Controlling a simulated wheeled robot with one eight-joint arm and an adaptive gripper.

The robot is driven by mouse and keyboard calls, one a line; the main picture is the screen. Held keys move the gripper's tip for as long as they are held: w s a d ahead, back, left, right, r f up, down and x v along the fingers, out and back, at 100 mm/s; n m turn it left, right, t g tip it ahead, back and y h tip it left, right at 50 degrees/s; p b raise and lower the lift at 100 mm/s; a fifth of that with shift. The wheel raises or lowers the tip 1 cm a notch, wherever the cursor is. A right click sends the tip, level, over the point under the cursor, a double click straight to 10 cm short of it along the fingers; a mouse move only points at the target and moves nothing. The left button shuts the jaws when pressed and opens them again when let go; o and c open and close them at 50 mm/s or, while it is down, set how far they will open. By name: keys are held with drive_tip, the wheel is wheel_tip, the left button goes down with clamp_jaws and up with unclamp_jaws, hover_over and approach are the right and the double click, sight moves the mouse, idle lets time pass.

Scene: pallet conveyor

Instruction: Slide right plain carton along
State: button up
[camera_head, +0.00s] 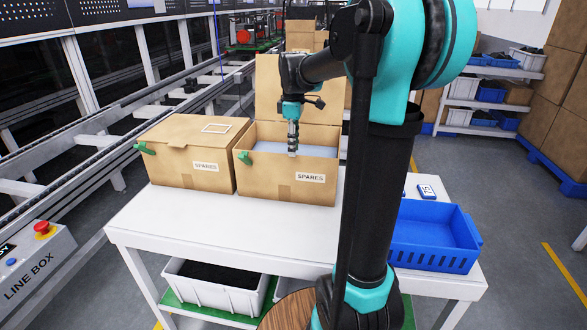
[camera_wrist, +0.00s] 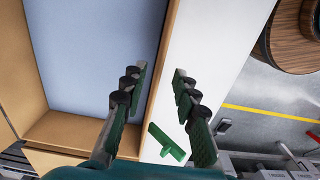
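Two brown cartons, both labelled SPARES, stand side by side on a white table (camera_head: 190,224). The left carton (camera_head: 172,171) is closed, with a white outlined label on top. The right carton (camera_head: 262,187) has its lid raised at the back and a pale blue-grey surface inside; it also shows in the wrist view (camera_wrist: 163,84). Each has a green tab at its left side. My gripper (camera_head: 293,152) points down at the right carton's front edge. In the wrist view my gripper (camera_wrist: 160,72) is open and empty, its fingers either side of the front wall's line. Contact cannot be told.
A blue bin (camera_head: 432,240) and a small blue tag (camera_head: 427,191) are right on the table. A white bin (camera_head: 215,286) sits below. A conveyor runs along the left, with a line box (camera_head: 35,265). The table front is clear.

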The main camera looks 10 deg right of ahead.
wheel_tip(320, 180, down, 9)
idle(0.4)
drive_tip(key=shift+c, duration=0.3)
clamp_jaws()
